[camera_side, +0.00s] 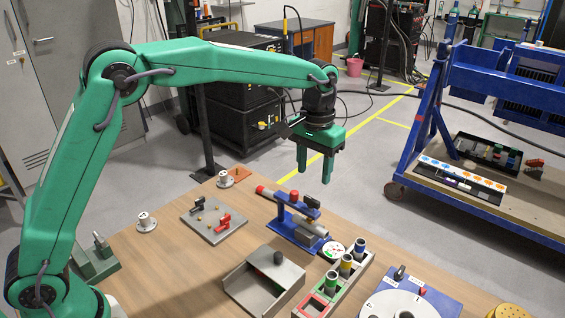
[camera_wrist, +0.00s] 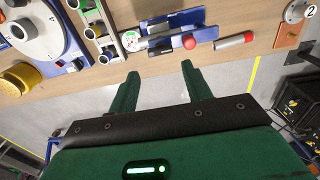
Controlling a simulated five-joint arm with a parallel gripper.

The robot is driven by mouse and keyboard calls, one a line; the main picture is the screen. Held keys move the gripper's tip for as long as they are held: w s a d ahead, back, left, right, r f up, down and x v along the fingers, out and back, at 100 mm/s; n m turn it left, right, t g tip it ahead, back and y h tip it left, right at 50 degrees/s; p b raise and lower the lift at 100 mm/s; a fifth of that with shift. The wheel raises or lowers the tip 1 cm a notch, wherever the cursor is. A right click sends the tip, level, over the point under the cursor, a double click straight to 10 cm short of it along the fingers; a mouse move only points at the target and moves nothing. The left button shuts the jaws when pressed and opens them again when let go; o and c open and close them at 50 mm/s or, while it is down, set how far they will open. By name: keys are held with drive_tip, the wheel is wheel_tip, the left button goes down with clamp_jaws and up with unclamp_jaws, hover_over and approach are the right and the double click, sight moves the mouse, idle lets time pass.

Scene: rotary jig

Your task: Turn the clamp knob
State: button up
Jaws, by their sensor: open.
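The rotary jig is a blue plate (camera_side: 447,300) with a pale round disc (camera_side: 385,303) at the bottom right of the side view, cut off by the frame edge. A black upright knob (camera_side: 400,273) stands at the plate's back corner, and a small red part (camera_side: 422,291) sits by the disc. I cannot tell for certain which is the clamp knob. The disc also shows in the wrist view (camera_wrist: 42,42) at top left. My gripper (camera_side: 314,172) is open and empty, held high, fingers down, well away from the jig; its fingers also show in the wrist view (camera_wrist: 160,70).
A blue stand with a red ball (camera_side: 294,196) is the nearest fixture below my gripper. A rack with several coloured-ring cylinders (camera_side: 346,264) stands between it and the jig. A grey open box (camera_side: 245,287) and a plate with small parts (camera_side: 212,232) lie left. A yellow cylinder (camera_wrist: 23,78) flanks the jig.

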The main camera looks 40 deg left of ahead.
sight(312, 198)
drive_tip(key=shift+f, duration=3.9)
drive_tip(key=c, duration=0.7)
drive_tip(key=shift+m, duration=0.4)
drive_tip(key=m, duration=0.5)
drive_tip(key=shift+r, duration=0.1)
drive_tip(key=m, duration=0.6)
